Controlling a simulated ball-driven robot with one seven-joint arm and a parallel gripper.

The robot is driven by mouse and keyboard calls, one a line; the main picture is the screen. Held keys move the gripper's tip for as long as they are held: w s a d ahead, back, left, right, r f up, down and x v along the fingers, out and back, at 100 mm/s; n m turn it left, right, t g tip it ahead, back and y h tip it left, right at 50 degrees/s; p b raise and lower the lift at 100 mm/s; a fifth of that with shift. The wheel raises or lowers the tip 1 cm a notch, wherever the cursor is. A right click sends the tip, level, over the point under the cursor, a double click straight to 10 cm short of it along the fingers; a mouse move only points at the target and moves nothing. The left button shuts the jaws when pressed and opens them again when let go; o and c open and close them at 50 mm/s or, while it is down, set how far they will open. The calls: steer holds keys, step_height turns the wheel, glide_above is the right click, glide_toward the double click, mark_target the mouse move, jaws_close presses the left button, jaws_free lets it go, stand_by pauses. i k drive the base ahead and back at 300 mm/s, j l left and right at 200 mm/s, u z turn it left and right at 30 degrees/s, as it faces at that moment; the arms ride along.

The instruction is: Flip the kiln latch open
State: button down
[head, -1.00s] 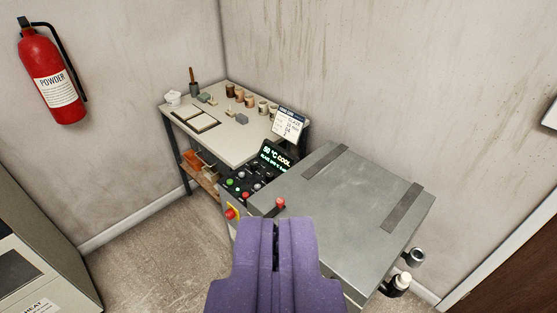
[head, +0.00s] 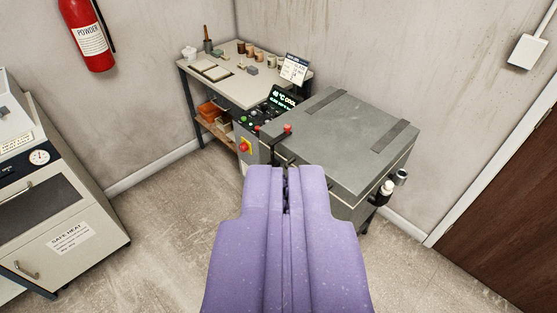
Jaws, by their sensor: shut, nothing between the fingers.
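The kiln (head: 345,135) is a grey box with a flat metal lid and two dark straps, standing right of centre. Its lid is down. A red-tipped knob on a short dark stem (head: 287,129) sticks up at the lid's near left corner; it may be the latch, but I cannot tell its position. My purple gripper (head: 287,172) is shut and empty. It reaches up from the bottom centre, hides part of the kiln's front, and appears below the red knob with no visible contact.
Behind is a workbench (head: 238,88) with pots. A cabinet (head: 60,215) stands at left, a brown door (head: 505,215) at right. Floor between is clear.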

mark_target(287, 127)
steer(key=k, duration=0.35)
steer(key=i+l, duration=0.15)
steer(key=i, duration=0.4)
steer(key=i+l, duration=0.15)
steer(key=i, duration=0.35)
steer(key=i+l, duration=0.15)
steer(key=i, duration=0.4)
steer(key=i+l, duration=0.15)
steer(key=i, duration=0.35)
steer(key=i+l, duration=0.1)
steer(key=i, duration=0.45)
